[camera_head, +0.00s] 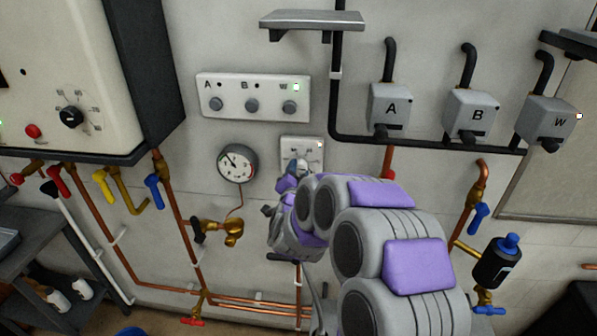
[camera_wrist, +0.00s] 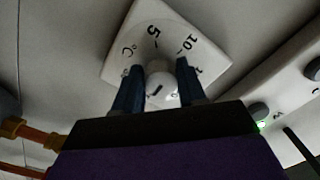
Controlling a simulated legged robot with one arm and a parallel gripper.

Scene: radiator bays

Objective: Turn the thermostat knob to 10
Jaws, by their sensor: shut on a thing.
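The white square thermostat plate (camera_wrist: 205,35) fills the upper middle of the wrist view, with dial marks 5, 10 and °C printed on it. Its round white knob (camera_wrist: 160,90) carries a short dark mark; I cannot tell exactly which number it points to. My gripper (camera_wrist: 157,80) is shut on the knob, one dark blue finger on each side. In the head view the thermostat (camera_head: 301,146) is on the wall below the A/B/W panel. My gripper (camera_head: 290,177) covers its lower part, and the knob is mostly hidden there.
The A/B/W button panel (camera_head: 252,98) is just above, with a green light by W. A pressure gauge (camera_head: 238,164) is close on the left. Copper pipes (camera_head: 182,215) with coloured valves run around. Boxes A, B and W (camera_head: 470,115) hang at upper right.

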